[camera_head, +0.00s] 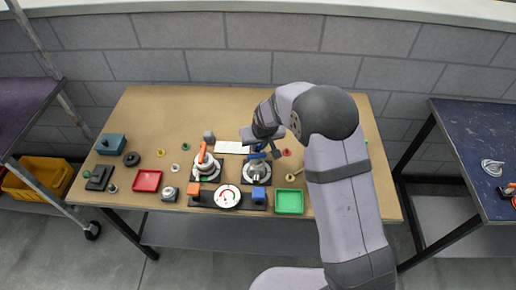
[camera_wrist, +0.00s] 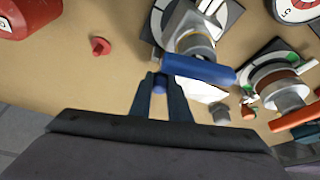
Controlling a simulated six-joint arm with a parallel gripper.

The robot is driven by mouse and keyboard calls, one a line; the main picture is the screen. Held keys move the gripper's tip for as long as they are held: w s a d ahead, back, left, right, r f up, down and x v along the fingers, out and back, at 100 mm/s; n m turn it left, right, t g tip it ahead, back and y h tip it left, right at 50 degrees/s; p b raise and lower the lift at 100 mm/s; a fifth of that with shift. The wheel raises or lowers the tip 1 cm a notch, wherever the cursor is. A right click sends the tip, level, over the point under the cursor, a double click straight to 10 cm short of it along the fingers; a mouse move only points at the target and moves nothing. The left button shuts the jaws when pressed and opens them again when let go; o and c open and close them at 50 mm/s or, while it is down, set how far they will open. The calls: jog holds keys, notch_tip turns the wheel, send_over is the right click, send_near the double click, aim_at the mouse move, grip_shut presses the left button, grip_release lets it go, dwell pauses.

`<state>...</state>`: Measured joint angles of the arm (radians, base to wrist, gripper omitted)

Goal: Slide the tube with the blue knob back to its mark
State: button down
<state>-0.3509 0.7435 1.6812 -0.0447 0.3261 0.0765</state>
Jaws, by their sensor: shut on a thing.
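A small blue knob (camera_wrist: 159,88) sits between the fingertips of my gripper (camera_wrist: 160,80) in the wrist view, and the jaws are shut on it. In the head view my gripper (camera_head: 258,147) is low over the rear middle of the table, just behind a valve with a blue lever (camera_head: 256,156). That lever (camera_wrist: 198,70) lies close to the fingertips in the wrist view. The tube under the knob and its mark are hidden or too small to make out.
A valve with an orange lever (camera_head: 202,155) stands to the left. A white plate (camera_head: 232,147) lies beside my gripper. In front are a white dial (camera_head: 227,196), a green tray (camera_head: 289,201) and a red tray (camera_head: 147,181). The rear left of the table is clear.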

jog(key=shift+w+r, duration=0.1)
jog(key=shift+w, duration=0.2)
jog(key=c, duration=1.7)
grip_release()
jog(key=shift+w, duration=0.1)
jog(key=shift+o, duration=0.2)
jog(key=b+v, duration=0.1)
jog(key=v, duration=0.6)
jog(key=shift+b, duration=0.4)
jog(key=shift+d+r, duration=0.1)
jog(key=shift+r, duration=0.05)
